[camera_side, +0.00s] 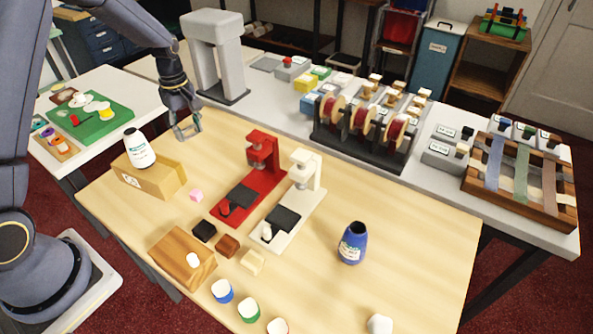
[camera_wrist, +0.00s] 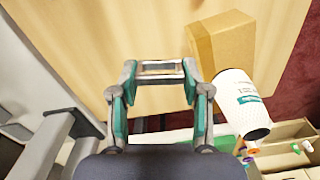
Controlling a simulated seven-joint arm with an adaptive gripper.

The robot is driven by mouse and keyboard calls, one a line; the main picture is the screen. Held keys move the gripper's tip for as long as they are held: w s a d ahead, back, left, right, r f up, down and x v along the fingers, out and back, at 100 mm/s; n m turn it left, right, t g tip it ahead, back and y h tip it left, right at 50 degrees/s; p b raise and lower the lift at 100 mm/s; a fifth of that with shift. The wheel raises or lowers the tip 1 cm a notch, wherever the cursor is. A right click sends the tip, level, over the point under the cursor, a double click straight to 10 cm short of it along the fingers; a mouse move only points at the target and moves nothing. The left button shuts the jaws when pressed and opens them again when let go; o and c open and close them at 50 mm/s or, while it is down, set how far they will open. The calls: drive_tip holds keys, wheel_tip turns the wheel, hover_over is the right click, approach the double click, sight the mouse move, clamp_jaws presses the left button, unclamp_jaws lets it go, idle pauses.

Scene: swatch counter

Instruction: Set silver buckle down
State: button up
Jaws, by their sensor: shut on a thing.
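My gripper (camera_wrist: 160,84) is shut on the silver buckle (camera_wrist: 160,63), a small rectangular metal frame held across the fingertips in the wrist view. Bare light wood shows below and beyond it. In the side view my gripper (camera_side: 187,130) hangs at the back left of the wooden table (camera_side: 405,245), near its edge. There the buckle is too small to tell apart from the fingers. I cannot tell how high it is above the table.
A cardboard box (camera_side: 155,183) with a white bottle (camera_side: 138,150) on it stands left of my gripper. Red (camera_side: 258,165) and white (camera_side: 300,190) presses stand to the right, with a pink cube (camera_side: 196,195) nearer. A grey frame machine (camera_side: 217,55) stands behind. Front right wood is mostly clear.

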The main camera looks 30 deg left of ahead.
drive_tip(key=a+n, duration=0.2)
drive_tip(key=a, duration=0.7)
drive_tip(key=w+a+f, duration=0.1)
drive_tip(key=w+f, duration=0.2)
drive_tip(key=w+a+f, duration=0.2)
drive_tip(key=w, duration=0.2)
drive_tip(key=w+a+f, duration=0.1)
drive_tip(key=w+f, duration=0.2)
drive_tip(key=shift+w+a+f, duration=0.2)
drive_tip(key=shift+a+f, duration=0.05)
drive_tip(key=shift+f, duration=0.1)
drive_tip(key=shift+w+a+f, duration=0.25)
drive_tip(key=shift+w+f, duration=0.35)
drive_tip(key=shift+f, duration=1.6)
drive_tip(key=shift+f, duration=0.15)
drive_tip(key=o, duration=0.7)
drive_tip(key=shift+o, duration=0.2)
